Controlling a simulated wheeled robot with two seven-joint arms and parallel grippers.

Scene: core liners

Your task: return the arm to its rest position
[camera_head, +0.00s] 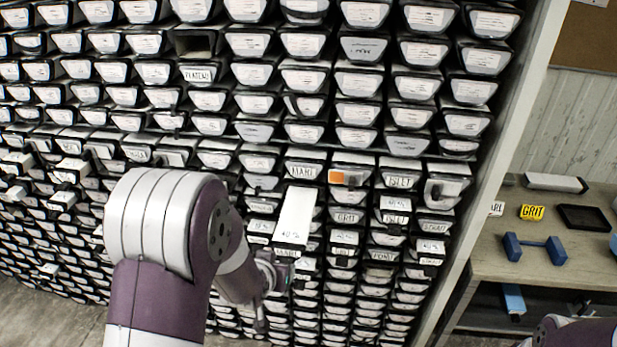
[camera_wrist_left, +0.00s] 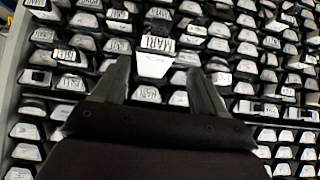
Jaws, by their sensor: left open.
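My left arm (camera_head: 165,225) reaches in from the left in the head view, with its forearm in front of the rack. The left gripper (camera_head: 280,276) is partly hidden by the arm, just below a white core liner (camera_head: 297,213) that sticks out of the rack. In the left wrist view my gripper (camera_wrist_left: 160,70) is open, its two fingers apart. The liner's white end (camera_wrist_left: 153,66) shows between and beyond the fingertips; I cannot tell whether they touch it. Part of my right arm (camera_head: 580,333) shows at the lower right; its gripper is out of view.
The rack (camera_head: 500,145) is full of labelled liners, several sticking out. One slot (camera_head: 196,42) above the PLATEAU label looks empty. At the right, a bench (camera_head: 490,265) holds a blue dumbbell-shaped thing (camera_head: 535,247), a yellow GRIT block (camera_head: 531,212) and a black tray (camera_head: 584,207).

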